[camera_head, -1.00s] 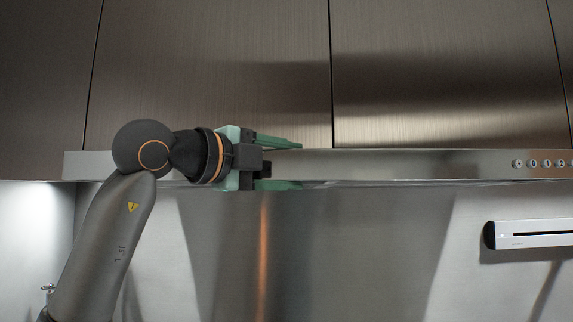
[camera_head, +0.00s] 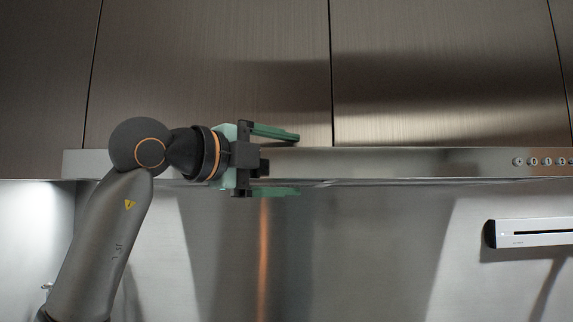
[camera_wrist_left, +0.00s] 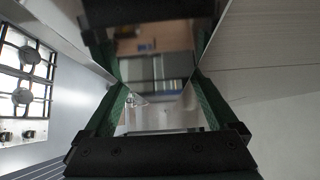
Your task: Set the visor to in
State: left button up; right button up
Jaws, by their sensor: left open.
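The visor (camera_head: 420,163) is the long steel strip with a row of round buttons along the lower edge of the range hood, under the cabinets. My left gripper (camera_head: 297,165) is open in the head view, one green finger above the strip's upper edge and one below its lower edge. The fingers look apart from the strip, though contact behind them cannot be told. In the left wrist view the open green fingers (camera_wrist_left: 160,85) flank a shiny surface with reflections. My right gripper is not in view.
Brushed steel cabinets (camera_head: 210,75) stand directly above the hood. A steel wall (camera_head: 370,250) lies below, with a white slotted wall unit (camera_head: 535,232) at the right. A stovetop (camera_wrist_left: 27,75) shows at the left of the left wrist view.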

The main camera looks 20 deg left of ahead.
pick_arm(q)
jog(key=b+v, duration=0.3)
jog(key=v, duration=0.9)
jog(key=shift+s+r, duration=0.1)
